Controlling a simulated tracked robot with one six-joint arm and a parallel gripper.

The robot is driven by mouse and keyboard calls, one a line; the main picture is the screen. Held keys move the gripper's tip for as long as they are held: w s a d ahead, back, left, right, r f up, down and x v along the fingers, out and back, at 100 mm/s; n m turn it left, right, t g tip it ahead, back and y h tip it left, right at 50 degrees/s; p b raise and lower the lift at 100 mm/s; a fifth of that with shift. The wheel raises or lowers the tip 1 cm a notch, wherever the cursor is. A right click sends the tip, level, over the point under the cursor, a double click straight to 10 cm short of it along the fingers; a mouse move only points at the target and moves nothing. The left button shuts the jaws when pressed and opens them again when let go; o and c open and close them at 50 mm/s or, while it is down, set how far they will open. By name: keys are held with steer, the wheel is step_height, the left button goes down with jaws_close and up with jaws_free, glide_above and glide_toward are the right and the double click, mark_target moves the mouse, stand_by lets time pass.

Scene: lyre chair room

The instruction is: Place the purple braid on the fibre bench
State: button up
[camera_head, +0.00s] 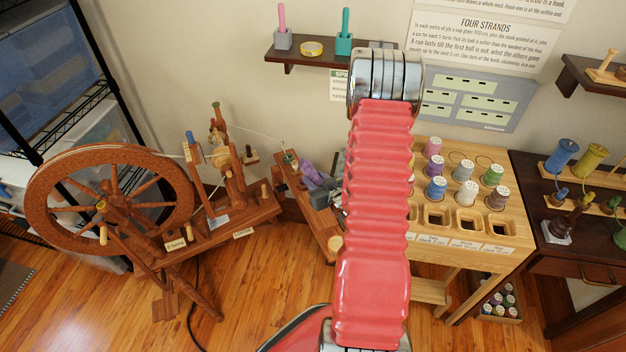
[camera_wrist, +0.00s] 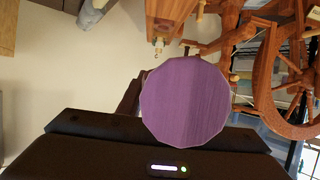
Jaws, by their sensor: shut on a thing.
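The purple braid (camera_wrist: 186,100) fills the middle of the wrist view as a round, flat-ended purple shape. In the head view a purple piece (camera_head: 314,174) shows left of my red arm, above a narrow brown wooden bench (camera_head: 312,215). My gripper (camera_head: 326,197) is shut on the purple braid; my arm hides most of it. In the wrist view the dark gripper body lies along the bottom, against the braid. I cannot tell whether the braid touches the narrow bench. No readable label marks the fibre bench.
A spinning wheel (camera_head: 110,207) stands at left on the wooden floor. A pale wooden table (camera_head: 480,252) with several thread spools stands right of my arm. A wall shelf (camera_head: 300,50) is above, and a dark table (camera_head: 560,255) is at far right. Open floor (camera_head: 265,270) lies in front.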

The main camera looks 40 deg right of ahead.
stand_by(0.3)
steer(key=shift+s+d+f+h, duration=0.2)
steer(key=shift+s+f+h, duration=0.15)
steer(key=shift+f, duration=0.35)
steer(key=shift+s+d+f+m+h, duration=0.25)
steer(key=shift+s+d+f+m, duration=0.3)
steer(key=shift+s, duration=0.1)
steer(key=shift+r, duration=0.25)
steer(key=w+a+r+n+y, duration=0.1)
steer(key=w+a+r, duration=0.3)
steer(key=a+r, duration=0.3)
steer(key=w+a+r+n+y, duration=0.1)
steer(key=w+a+r, duration=0.4)
steer(key=a, duration=1.1)
steer(key=w+a+r+n+y, duration=0.2)
steer(key=w+a+r, duration=0.3)
steer(key=a+r, duration=0.6)
steer(key=shift+a+t+y, duration=0.3)
steer(key=shift+a, duration=0.05)
